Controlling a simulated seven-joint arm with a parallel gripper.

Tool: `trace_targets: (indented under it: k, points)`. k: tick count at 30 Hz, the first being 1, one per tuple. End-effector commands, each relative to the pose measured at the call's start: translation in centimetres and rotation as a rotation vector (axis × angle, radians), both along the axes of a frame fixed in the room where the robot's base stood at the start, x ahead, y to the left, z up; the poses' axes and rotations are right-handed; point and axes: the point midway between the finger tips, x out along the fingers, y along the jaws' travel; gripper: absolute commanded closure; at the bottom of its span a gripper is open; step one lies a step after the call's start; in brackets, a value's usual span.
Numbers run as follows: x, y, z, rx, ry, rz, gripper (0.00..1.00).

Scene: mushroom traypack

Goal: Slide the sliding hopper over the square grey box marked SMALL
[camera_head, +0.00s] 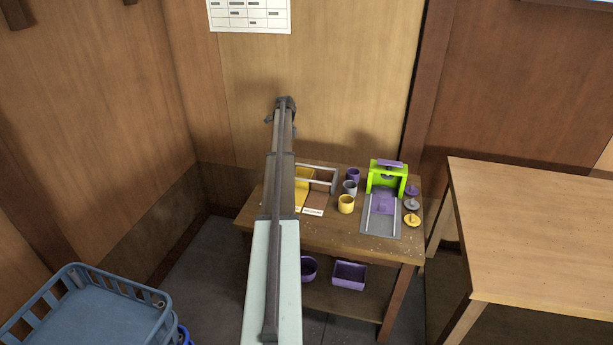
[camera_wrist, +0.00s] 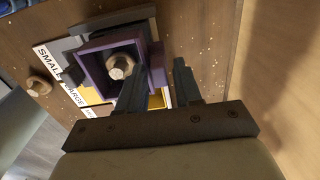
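The purple square hopper (camera_wrist: 91,67) shows in the wrist view, open on top, with a tan mushroom-like piece (camera_wrist: 121,66) inside. Grey surface (camera_wrist: 75,29) shows around its far side, near the white SMALL label (camera_wrist: 47,62); most of the grey box is hidden, so I cannot tell how squarely the hopper lies over it. My gripper (camera_wrist: 164,72) is open. Its left finger is close against the hopper's right side; contact is unclear. A yellow area shows between the fingers. In the head view my arm hides the hopper and grey box.
A LARGE label (camera_wrist: 73,97) adjoins SMALL. The table (camera_head: 335,238) also bears a yellow box (camera_head: 303,191), a brown box (camera_head: 318,198), a rail (camera_head: 318,166), cups (camera_head: 346,204) and a green press (camera_head: 388,172). Another tan piece (camera_wrist: 38,87) lies outside the hopper. Walls stand behind.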

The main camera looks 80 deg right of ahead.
Motion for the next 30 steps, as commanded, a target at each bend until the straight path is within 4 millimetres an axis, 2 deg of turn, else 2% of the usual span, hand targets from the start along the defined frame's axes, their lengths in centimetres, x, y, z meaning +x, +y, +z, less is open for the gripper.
trace_targets:
  k: [1,2,12,15,24,30]
  points:
    - [0.1,0.8,-2.1,0.024,0.002,0.001,0.54]
    - [0.1,0.8,-2.0,0.024,0.002,0.001,0.54]
    - [0.2,0.8,-0.2,0.026,0.002,0.002,0.55]
    - [0.1,0.8,0.5,0.025,0.001,0.002,0.5]
    - [0.0,0.6,2.7,0.019,0.003,0.001,0.5]
    - [0.0,0.5,2.9,0.017,0.003,0.001,0.5]
